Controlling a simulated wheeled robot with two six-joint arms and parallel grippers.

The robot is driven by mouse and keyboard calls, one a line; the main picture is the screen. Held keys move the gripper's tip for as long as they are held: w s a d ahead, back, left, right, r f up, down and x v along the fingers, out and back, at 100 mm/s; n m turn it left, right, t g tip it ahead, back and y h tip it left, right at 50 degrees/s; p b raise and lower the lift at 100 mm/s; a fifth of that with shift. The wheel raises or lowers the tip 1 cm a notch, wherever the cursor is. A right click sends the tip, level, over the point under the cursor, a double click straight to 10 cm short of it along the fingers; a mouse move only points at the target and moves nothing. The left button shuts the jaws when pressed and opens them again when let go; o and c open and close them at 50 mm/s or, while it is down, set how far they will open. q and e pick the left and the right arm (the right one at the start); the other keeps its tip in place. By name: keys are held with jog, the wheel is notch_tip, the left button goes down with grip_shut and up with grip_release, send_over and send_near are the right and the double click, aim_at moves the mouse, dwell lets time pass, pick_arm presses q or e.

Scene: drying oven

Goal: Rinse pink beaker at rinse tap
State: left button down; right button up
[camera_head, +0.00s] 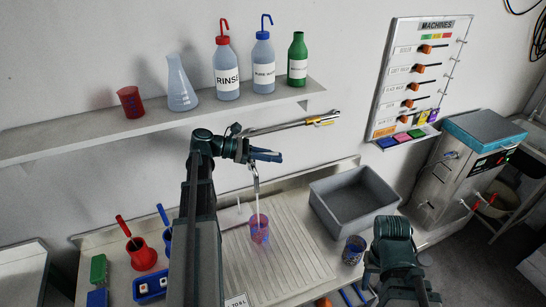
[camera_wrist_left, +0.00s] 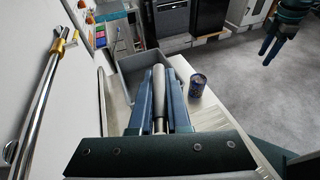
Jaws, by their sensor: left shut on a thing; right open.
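The pink beaker (camera_head: 259,229) stands on the ribbed draining board, under the rinse tap's spout (camera_head: 254,177). A pale water stream (camera_head: 257,200) runs from the spout down into it. My left gripper (camera_head: 268,155) is above and behind the beaker, beside the tap. In the left wrist view its fingers are shut on a grey rod-like handle (camera_wrist_left: 159,97), apparently the tap's lever. The beaker is hidden in that view. My right gripper (camera_wrist_left: 268,50) is open and empty, away to the right of the sink.
A grey basin (camera_head: 352,195) and a dark blue patterned cup (camera_head: 354,251) are right of the beaker. A red holder (camera_head: 142,254) is at left. The shelf (camera_head: 160,124) above holds bottles, a flask and a red beaker. A metal pipe (camera_head: 285,126) crosses behind my left gripper.

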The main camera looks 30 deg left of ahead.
pick_arm(q)
jog(key=shift+n+t+y, duration=0.5)
jog(key=shift+t, duration=0.1)
jog(key=shift+w+a+n+t+y, duration=0.65)
jog(key=shift+w+n+t+y, duration=0.25)
jog(key=shift+n, duration=0.3)
jog(key=c, duration=0.8)
grip_release()
jog(key=shift+s, duration=0.1)
jog(key=shift+s, duration=0.1)
jog(key=p+v, duration=0.4)
jog(key=v, duration=0.9)
jog(key=shift+s+a, duration=0.2)
jog(key=shift+s, duration=0.1)
